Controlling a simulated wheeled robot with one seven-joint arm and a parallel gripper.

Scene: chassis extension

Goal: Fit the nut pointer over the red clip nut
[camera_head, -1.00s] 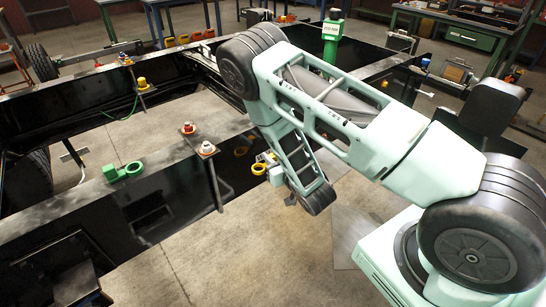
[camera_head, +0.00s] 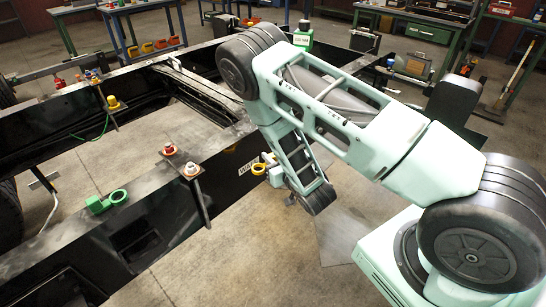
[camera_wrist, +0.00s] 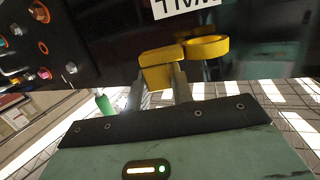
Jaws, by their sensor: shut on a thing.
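My gripper (camera_head: 270,168) is shut on a yellow nut pointer, a block with a ring (camera_head: 258,169). In the wrist view the block (camera_wrist: 158,73) sits between my fingertips (camera_wrist: 160,86), with its ring (camera_wrist: 208,47) out to the right. A red clip nut (camera_head: 168,149) sits on a bracket plate at the near chassis rail, beside a white nut with an orange base (camera_head: 191,169). The nut pointer is to the right of both, apart from them. Another red nut (camera_head: 59,82) shows at the far rail.
The black chassis rail (camera_head: 140,210) runs close by, with a label (camera_head: 248,163) behind the nut pointer. A green ring pointer (camera_head: 107,201) lies on the rail at left. A yellow nut (camera_head: 112,101) stands on another bracket. Open floor (camera_head: 230,260) lies in front.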

